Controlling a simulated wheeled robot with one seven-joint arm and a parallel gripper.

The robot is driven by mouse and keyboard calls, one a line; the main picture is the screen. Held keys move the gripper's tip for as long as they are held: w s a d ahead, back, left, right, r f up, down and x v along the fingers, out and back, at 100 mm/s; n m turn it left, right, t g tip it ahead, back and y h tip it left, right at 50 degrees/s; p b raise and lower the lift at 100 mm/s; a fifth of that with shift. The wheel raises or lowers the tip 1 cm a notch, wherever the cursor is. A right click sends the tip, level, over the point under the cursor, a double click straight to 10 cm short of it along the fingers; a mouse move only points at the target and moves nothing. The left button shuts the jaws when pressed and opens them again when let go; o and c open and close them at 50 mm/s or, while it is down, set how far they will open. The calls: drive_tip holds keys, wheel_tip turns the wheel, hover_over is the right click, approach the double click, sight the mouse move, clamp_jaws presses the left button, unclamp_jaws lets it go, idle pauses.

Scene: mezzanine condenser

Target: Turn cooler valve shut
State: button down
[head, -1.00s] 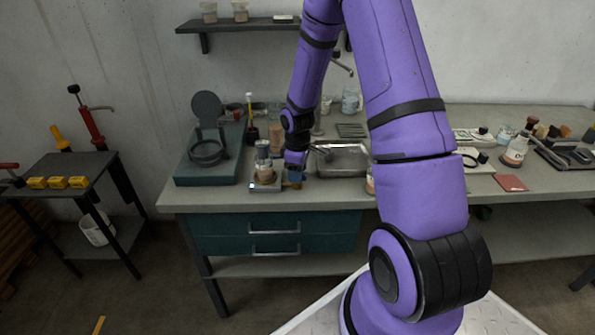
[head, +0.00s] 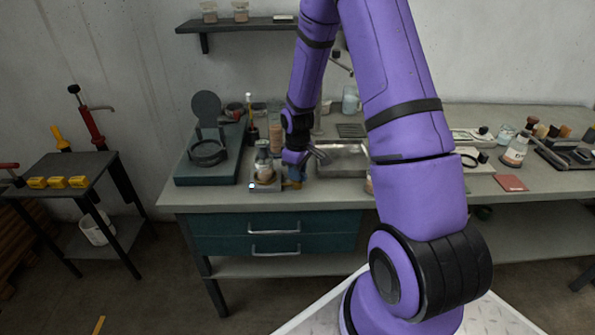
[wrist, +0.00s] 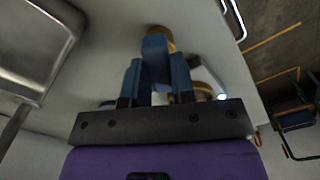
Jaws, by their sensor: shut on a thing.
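The cooler valve shows in the wrist view as a blue handle (wrist: 156,52) with a brass-coloured part (wrist: 160,32) beyond it. My gripper (wrist: 156,75) is shut on the blue handle, one finger on each side. In the head view my gripper (head: 296,168) reaches down to the bench beside a glass flask (head: 264,164). The valve (head: 296,183) shows there only as a small blue and brass patch under the gripper. Its exact handle angle cannot be made out.
The flask stands on a small plate close to the left of my gripper. A metal tray (head: 343,174) lies close to the right. A dark teal stand (head: 206,170) is at the bench's left end. The bench front has teal drawers (head: 274,245).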

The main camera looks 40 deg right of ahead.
drive_tip(key=m, duration=0.5)
drive_tip(key=shift+m, duration=0.3)
drive_tip(key=m, duration=0.5)
drive_tip(key=shift+m, duration=0.4)
drive_tip(key=c, duration=1)
unclamp_jaws()
drive_tip(key=shift+o, duration=0.2)
wheel_tip(320, 180, up, 11)
